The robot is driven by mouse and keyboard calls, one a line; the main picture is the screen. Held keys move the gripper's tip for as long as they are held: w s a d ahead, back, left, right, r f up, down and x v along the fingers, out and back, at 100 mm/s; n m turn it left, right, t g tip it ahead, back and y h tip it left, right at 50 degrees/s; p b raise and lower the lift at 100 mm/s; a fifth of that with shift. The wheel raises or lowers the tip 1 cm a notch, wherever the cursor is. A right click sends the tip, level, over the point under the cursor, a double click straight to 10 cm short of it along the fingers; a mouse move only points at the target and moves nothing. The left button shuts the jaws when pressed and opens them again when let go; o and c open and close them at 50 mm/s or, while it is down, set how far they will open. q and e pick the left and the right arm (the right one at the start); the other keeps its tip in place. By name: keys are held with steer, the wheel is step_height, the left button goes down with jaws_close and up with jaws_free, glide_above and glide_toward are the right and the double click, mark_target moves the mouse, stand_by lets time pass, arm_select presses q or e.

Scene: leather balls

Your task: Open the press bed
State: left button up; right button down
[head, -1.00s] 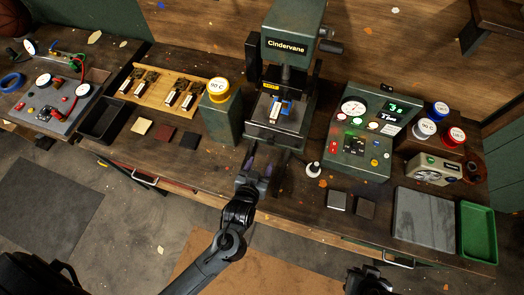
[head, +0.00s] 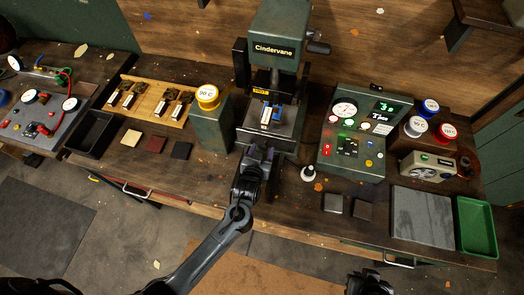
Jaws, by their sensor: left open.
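The press (head: 276,38) is a dark green machine labelled Cindervane at the back centre of the bench. Its bed (head: 262,136) is a dark plate low at the front, with a small blue, white and brass piece (head: 270,115) lying on it. My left gripper (head: 261,150) is open at the bed's front edge, pointing toward the press. Its fingers are dark against the bed, and I cannot tell whether they touch it. My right gripper (head: 370,284) shows only partly at the bottom edge, and its fingers are not clear.
A green post with a yellow 90 C knob (head: 207,97) stands left of the press. A control box (head: 353,135) stands right of it. Leather swatches (head: 155,144) lie at left.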

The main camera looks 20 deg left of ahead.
arm_select(q)
steer(key=shift+c, duration=0.2)
arm_select(e)
steer(key=shift+a, duration=0.1)
arm_select(q)
jaws_close()
